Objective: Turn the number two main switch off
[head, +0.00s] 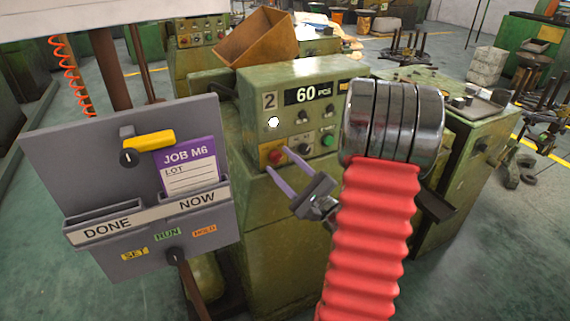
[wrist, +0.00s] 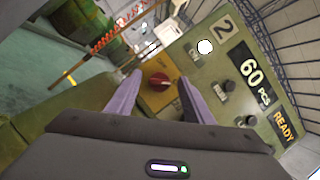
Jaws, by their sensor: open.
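The number two machine is a green cabinet (head: 290,110) with a "2" plate (head: 269,100) and a "60 PCS" display (head: 307,93). Its main switch is a red rotary knob on a yellow plate (head: 273,153), at the lower left of the panel. In the wrist view the red knob (wrist: 159,81) shows between my finger tips, with the panel tilted. My gripper (head: 279,161) is open, its two purple fingers pointing at the knob. In the wrist view the fingers (wrist: 152,88) stand either side of the knob; I cannot tell whether they touch it.
A grey board (head: 60,160) with a purple "JOB M6" card (head: 188,165) and a yellow-handled selector (head: 148,141) stands close at left. A green push button (head: 328,140) and black knobs share the machine panel. A brown bin (head: 257,38) sits above it.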

